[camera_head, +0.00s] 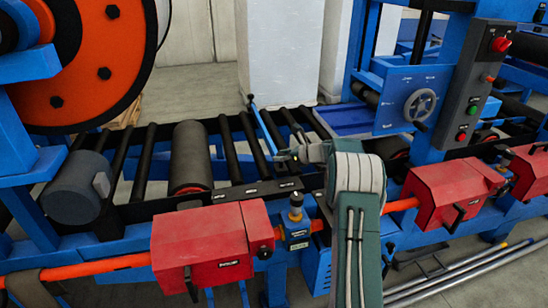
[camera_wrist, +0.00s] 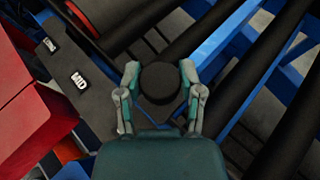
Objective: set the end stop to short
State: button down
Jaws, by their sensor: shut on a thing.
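The end stop (camera_head: 265,128) appears to be a blue bar lying across the black rollers. Its blue length also shows in the wrist view (camera_wrist: 218,36). My gripper (camera_head: 284,156) is at the bar's near end. In the wrist view, my gripper (camera_wrist: 160,72) has its two fingers closed on either side of a round black knob (camera_wrist: 160,84). A dark plate (camera_wrist: 100,105) beside the knob carries a white MID label (camera_wrist: 78,80) and a second label (camera_wrist: 49,44) too small to read surely. My gripper hides any label beneath it.
A red box (camera_head: 210,243) stands on the near side of the conveyor, with another red box (camera_head: 445,190) to the right. A grey roller (camera_head: 190,158) lies left of the bar. A blue post with a control panel (camera_head: 475,85) stands at right.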

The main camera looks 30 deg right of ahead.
jog(key=shift+d, duration=0.25)
jog(key=shift+c, duration=1.2)
grip_release()
jog(key=shift+d, duration=0.2)
jog(key=shift+s, duration=0.15)
jog(key=v, duration=1.1)
jog(key=shift+s+d, duration=0.15)
jog(key=shift+d, duration=0.2)
